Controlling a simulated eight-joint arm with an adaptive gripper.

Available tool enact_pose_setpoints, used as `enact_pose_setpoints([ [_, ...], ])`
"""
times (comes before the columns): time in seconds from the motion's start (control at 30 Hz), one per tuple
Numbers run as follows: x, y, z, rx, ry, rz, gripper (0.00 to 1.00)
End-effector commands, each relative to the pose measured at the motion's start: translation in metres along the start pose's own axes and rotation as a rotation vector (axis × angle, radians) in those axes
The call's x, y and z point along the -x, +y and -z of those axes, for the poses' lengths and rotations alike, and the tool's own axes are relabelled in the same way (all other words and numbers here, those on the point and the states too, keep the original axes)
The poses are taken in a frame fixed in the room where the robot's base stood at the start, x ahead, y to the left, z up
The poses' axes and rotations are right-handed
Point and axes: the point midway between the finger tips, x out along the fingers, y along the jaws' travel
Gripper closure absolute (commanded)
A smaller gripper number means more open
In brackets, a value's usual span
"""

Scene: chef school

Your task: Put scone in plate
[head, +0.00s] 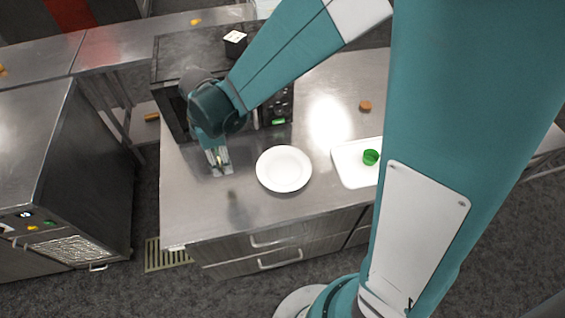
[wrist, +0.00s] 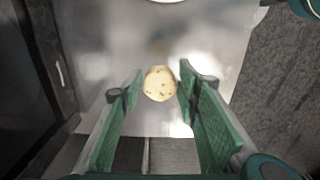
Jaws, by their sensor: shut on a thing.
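The scone (wrist: 160,83) is round, pale yellow with dark specks, and sits between the green finger pads in the wrist view. My gripper (head: 219,165) is shut on it, over the left part of the steel counter; the fingers mostly hide the scone in the head view. The plate (head: 284,168) is white, round and empty. It lies on the counter to the right of my gripper, a short gap away. Only a sliver of its rim (wrist: 180,1) shows at the top edge of the wrist view.
A black oven-like appliance (head: 173,85) stands behind my gripper, with a small container (head: 235,41) on top. A white tray (head: 350,176) with a green round item (head: 371,157) lies right of the plate. A brown round item (head: 365,106) lies farther back. The counter front is clear.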

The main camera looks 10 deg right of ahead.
Motion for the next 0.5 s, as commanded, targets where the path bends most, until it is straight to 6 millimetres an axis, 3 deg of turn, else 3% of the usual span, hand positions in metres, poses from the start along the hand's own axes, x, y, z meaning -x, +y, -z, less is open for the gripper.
enact_pose_setpoints([
  [0.5, 0.003, 0.006, -0.113, -0.012, 0.000, 0.000, 0.80],
])
